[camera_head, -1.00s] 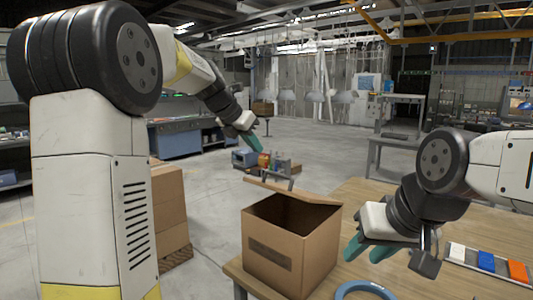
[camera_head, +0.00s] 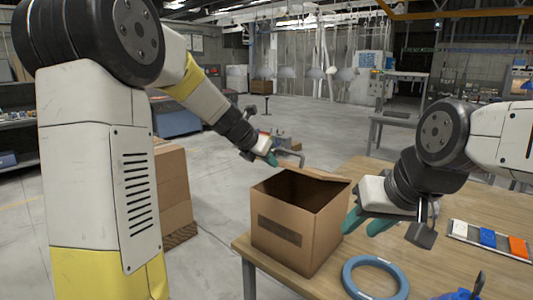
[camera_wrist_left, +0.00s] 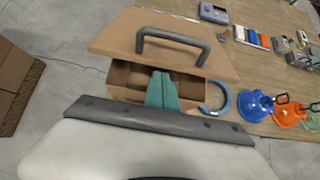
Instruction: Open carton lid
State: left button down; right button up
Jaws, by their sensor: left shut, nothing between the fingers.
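The brown cardboard carton (camera_head: 285,232) stands upright on the near left corner of the table. Its top is open at the front and I see into its dark inside. A flap (camera_head: 328,175) shows along its far edge. The left wrist view shows a wide, raised cardboard flap (camera_wrist_left: 120,33) above the carton's opening. My left gripper (camera_head: 271,158), with teal fingers, is shut and empty, behind and above the carton; its fingertips (camera_wrist_left: 162,80) overlap the opening in the wrist view. I cannot tell whether they touch it. My right gripper (camera_head: 366,222) is open and empty, right of the carton.
A blue ring (camera_head: 375,292) lies on the wooden table (camera_head: 420,264) right of the carton. A tray with white, blue and orange blocks (camera_head: 488,238) is further right. Stacked cardboard boxes (camera_head: 172,190) stand on the floor at left.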

pick_arm(q)
jog(key=w+d, duration=0.1)
jog(key=w+d+r, duration=0.1)
jog(key=w, duration=0.1)
jog(key=shift+w+d+r, duration=0.15)
jog(key=shift+w+d, duration=0.15)
